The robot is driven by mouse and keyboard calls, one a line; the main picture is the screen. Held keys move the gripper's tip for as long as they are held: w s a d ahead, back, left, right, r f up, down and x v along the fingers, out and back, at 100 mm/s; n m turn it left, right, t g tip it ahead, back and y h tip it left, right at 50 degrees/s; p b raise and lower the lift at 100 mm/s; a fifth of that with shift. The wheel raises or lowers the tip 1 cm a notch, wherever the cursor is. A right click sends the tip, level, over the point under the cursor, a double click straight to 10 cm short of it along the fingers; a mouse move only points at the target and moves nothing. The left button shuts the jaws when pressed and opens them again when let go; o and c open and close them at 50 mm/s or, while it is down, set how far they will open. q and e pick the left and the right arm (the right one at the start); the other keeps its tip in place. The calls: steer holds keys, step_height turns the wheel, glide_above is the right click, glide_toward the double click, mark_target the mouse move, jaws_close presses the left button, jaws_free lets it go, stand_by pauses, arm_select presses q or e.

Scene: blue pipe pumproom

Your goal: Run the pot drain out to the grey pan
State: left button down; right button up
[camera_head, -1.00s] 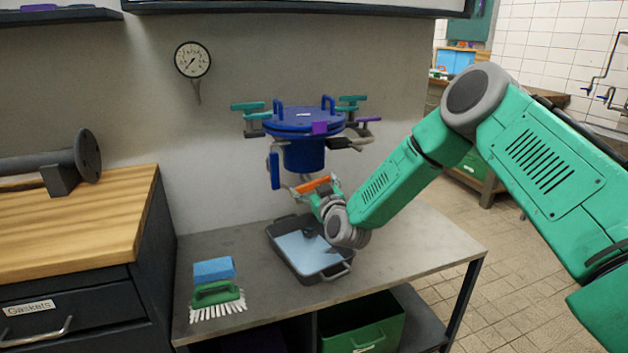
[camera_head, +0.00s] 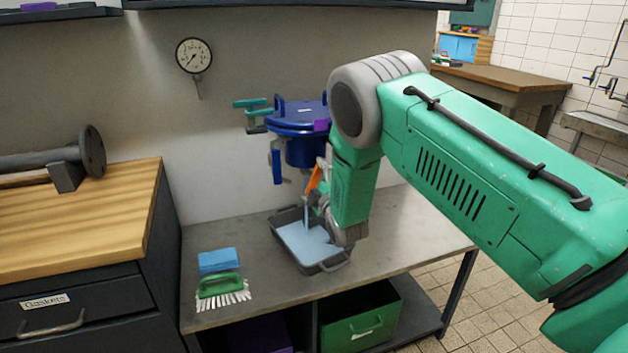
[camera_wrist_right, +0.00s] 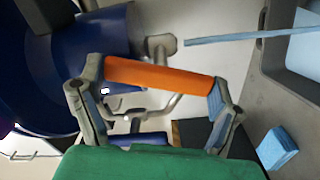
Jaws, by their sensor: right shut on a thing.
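The blue pot (camera_head: 304,150) hangs at the wall above the steel bench, with a purple tab and clamp handles on its lid. Below it, the orange drain handle (camera_head: 313,179) stands steeply tilted; it crosses the right wrist view (camera_wrist_right: 158,76). My right gripper (camera_head: 317,187) is shut on this handle, a finger at each end in the wrist view. A thin pale-blue stream (camera_head: 306,218) falls from under the pot into the grey pan (camera_head: 333,264), and also shows in the wrist view (camera_wrist_right: 245,37). Pale-blue liquid covers the pan's floor. My forearm hides the pot's right side. My left gripper is out of view.
A blue sponge (camera_head: 219,260) and a green brush (camera_head: 221,287) lie on the bench (camera_head: 260,303) left of the pan. A wooden-topped cabinet (camera_head: 80,215) stands at left. A gauge (camera_head: 194,56) is on the wall. A green crate (camera_head: 360,318) sits below the bench.

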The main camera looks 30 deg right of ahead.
steer(key=shift+f+n+b, duration=0.2)
steer(key=shift+n+b, duration=0.2)
steer(key=shift+n, duration=1.8)
steer(key=o, duration=1)
steer(key=shift+w, duration=0.1)
steer(key=v, duration=1.2)
steer(key=shift+f, duration=0.15)
steer(key=shift+f, duration=0.1)
